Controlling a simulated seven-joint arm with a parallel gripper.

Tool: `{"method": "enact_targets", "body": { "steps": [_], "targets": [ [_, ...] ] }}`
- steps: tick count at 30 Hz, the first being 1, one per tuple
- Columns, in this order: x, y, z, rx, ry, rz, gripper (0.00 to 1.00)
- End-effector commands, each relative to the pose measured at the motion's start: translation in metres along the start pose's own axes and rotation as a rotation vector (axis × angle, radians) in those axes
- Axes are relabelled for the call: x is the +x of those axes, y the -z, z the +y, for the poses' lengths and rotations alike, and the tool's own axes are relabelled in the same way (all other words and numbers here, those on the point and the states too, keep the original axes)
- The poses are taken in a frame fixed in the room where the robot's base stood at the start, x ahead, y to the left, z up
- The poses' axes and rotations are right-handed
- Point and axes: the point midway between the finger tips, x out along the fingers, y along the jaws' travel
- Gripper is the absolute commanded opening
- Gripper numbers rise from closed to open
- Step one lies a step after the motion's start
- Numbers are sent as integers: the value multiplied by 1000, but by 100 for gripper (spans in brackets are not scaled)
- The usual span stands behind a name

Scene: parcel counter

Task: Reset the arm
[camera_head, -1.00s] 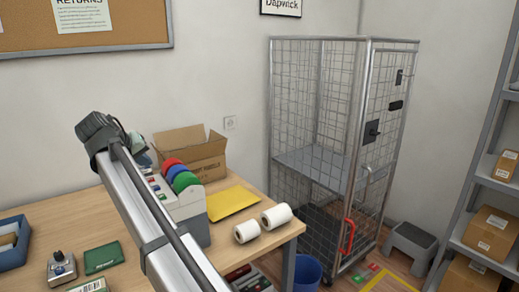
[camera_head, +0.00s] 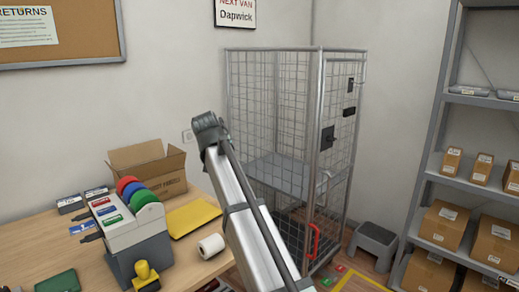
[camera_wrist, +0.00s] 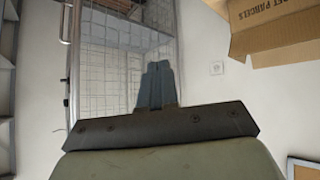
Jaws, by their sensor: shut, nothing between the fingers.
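My gripper (camera_wrist: 155,84) shows in the wrist view with its two fingers together and nothing between them. It is in the air, with the wire cage (camera_wrist: 115,75) and the open cardboard box (camera_wrist: 262,25) in the background, apart from it. In the head view my arm rises from the bottom, in front of the right end of the desk and the left part of the cage (camera_head: 335,100). The fingers cannot be made out there.
The desk (camera_head: 40,240) carries an open box (camera_head: 150,168), a tape holder (camera_head: 135,225), a yellow envelope (camera_head: 192,217) and a white roll (camera_head: 211,246). A grey stool (camera_head: 372,243) and a parcel shelf (camera_head: 425,170) stand at right.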

Motion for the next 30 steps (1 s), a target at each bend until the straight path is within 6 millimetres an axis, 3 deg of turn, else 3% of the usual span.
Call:
{"method": "enact_targets", "body": {
  "steps": [1,3,18,30],
  "targets": [
    [14,-21,18,4,-11,-27,0],
    [32,-49,29,-12,-21,-69,0],
    [127,-278,92,-205,-68,-435,0],
    [192,-414,125,-212,-54,-627,0]
  ]
}}
